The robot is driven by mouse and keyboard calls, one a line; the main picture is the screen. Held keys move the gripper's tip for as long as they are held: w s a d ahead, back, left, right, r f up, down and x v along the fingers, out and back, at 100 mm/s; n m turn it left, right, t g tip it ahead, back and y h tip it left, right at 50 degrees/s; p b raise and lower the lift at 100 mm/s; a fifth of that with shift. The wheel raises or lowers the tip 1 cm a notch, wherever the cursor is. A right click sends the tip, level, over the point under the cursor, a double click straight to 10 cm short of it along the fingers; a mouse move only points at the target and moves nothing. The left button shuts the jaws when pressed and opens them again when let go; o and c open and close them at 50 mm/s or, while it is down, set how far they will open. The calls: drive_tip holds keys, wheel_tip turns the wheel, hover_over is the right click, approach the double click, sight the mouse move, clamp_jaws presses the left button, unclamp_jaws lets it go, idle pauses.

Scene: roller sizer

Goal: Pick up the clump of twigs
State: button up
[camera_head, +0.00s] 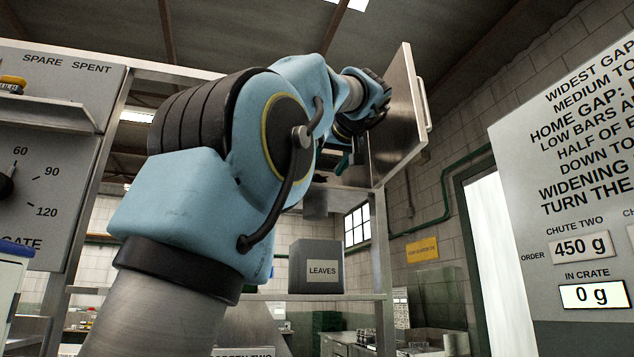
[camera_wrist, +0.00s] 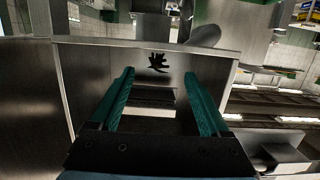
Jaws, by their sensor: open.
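The clump of twigs (camera_wrist: 158,62) shows in the wrist view as a small dark, branching shape against a grey metal surface. It lies just beyond the fingertips, roughly centred between them. My gripper (camera_wrist: 158,76) has two green fingers spread wide apart, with nothing between them. In the head view, my blue arm reaches up toward an open metal door, and a green finger of my gripper (camera_head: 344,164) shows partly beside it. A small dark shape lies below the finger there; I cannot tell if it is the twigs.
The metal door (camera_head: 398,120) with a pale handle stands open right beside my wrist. A grey box labelled LEAVES (camera_head: 322,270) sits on a shelf below. A sign panel (camera_head: 580,180) stands at the right, and a dial panel (camera_head: 50,170) at the left.

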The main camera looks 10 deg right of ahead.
drive_tip(key=p+x, duration=0.4)
drive_tip(key=x, duration=0.3)
drive_tip(key=shift+d+r+p, duration=0.15)
drive_tip(key=shift+d+p, duration=0.05)
drive_tip(key=shift+p, duration=0.15)
drive_tip(key=shift+w+f, duration=0.2)
drive_tip(key=shift+w, duration=0.05)
drive_tip(key=shift+c, duration=0.2)
clamp_jaws()
